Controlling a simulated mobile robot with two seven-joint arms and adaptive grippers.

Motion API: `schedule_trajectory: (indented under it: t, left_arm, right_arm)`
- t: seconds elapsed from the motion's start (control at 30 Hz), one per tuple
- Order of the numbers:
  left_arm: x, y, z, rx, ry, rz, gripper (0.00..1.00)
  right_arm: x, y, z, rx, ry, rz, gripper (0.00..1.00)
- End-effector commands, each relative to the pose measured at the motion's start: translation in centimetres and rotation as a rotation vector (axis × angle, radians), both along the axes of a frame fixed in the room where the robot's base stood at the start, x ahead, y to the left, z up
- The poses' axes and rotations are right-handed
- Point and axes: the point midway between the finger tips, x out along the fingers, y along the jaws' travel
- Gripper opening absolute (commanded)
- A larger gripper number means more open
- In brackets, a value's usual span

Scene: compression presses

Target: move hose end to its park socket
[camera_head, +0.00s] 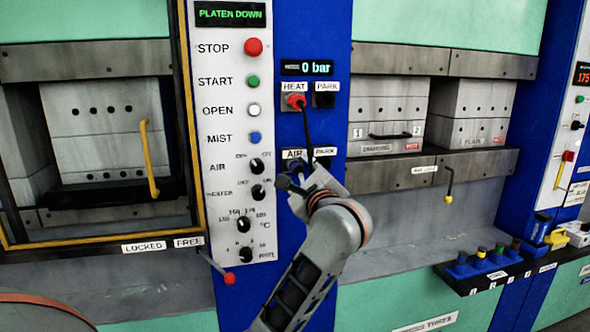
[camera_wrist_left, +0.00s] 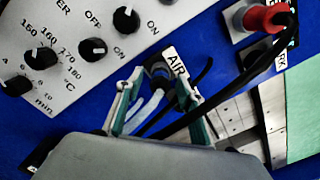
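The AIR socket (camera_head: 292,162) is on the blue column, with its PARK socket (camera_head: 324,160) just to the right, partly hidden by my gripper. My left gripper (camera_head: 308,187) is at the AIR socket. In the left wrist view its two fingers (camera_wrist_left: 160,92) stand apart on either side of a dark hose end (camera_wrist_left: 160,72) at the AIR label. The fingers look open; contact with the hose end is not clear. A black hose runs behind the fingers. My right gripper is not in view.
A red plug (camera_head: 295,101) sits in the HEAT socket above, its black cable hanging close to my gripper. The upper PARK socket (camera_head: 325,100) is empty.

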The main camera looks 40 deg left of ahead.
Motion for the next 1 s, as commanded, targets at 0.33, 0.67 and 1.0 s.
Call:
schedule_trajectory:
  t: [0.33, 0.67, 1.0]
  left_arm:
    - [0.03, 0.01, 0.06, 0.000, 0.000, 0.000, 0.12]
    - [-0.04, -0.10, 0.05, 0.000, -0.001, -0.001, 0.00]
    - [-0.49, -0.76, 0.00, -0.001, 0.000, -0.004, 0.00]
  right_arm:
    - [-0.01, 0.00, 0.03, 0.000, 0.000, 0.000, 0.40]
    - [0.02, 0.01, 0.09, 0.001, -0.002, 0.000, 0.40]
    - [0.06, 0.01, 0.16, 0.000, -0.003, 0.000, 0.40]
